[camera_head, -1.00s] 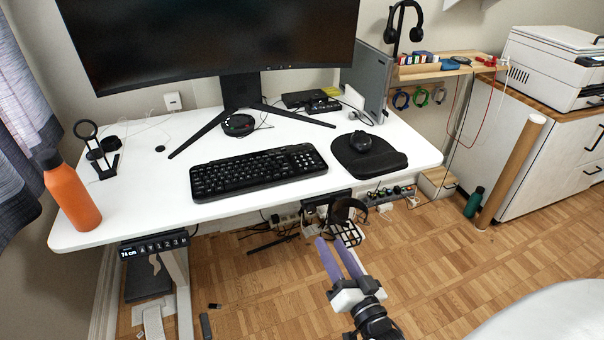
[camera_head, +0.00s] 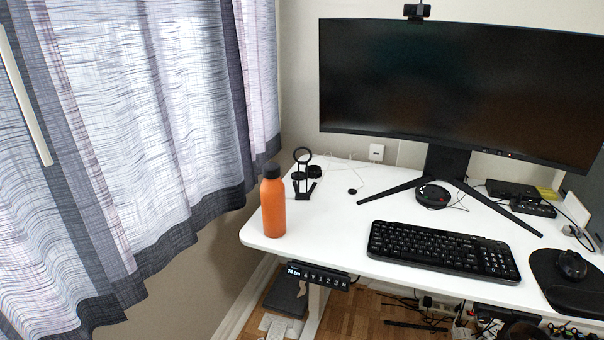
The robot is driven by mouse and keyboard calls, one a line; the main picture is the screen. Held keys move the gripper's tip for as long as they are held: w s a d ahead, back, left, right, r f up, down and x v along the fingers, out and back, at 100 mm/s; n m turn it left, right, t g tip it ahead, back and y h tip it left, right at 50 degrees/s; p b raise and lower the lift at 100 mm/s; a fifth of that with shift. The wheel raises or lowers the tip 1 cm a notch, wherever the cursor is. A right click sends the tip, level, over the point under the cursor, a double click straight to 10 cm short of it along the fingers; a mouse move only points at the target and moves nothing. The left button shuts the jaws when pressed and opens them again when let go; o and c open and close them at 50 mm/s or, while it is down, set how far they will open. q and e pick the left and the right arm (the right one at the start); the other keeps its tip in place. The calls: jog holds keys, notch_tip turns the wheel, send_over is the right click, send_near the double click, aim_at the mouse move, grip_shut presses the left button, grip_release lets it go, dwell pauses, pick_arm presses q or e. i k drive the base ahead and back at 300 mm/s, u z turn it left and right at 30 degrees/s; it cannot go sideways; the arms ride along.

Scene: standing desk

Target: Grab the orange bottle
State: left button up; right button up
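The orange bottle (camera_head: 273,206) with a dark cap stands upright on the left front corner of the white desk (camera_head: 340,225). Nothing touches it. Neither of my grippers shows in the head view now.
A black stand with a ring (camera_head: 303,174) is just behind and right of the bottle. A keyboard (camera_head: 442,248), a mouse (camera_head: 571,265) and a large monitor (camera_head: 460,90) are farther right. A curtain (camera_head: 150,130) hangs to the left. The desk between bottle and keyboard is clear.

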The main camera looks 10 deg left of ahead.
aim_at(273, 187)
jog(key=u, duration=0.85)
jog(key=i, duration=0.9)
jog(key=u, duration=0.35)
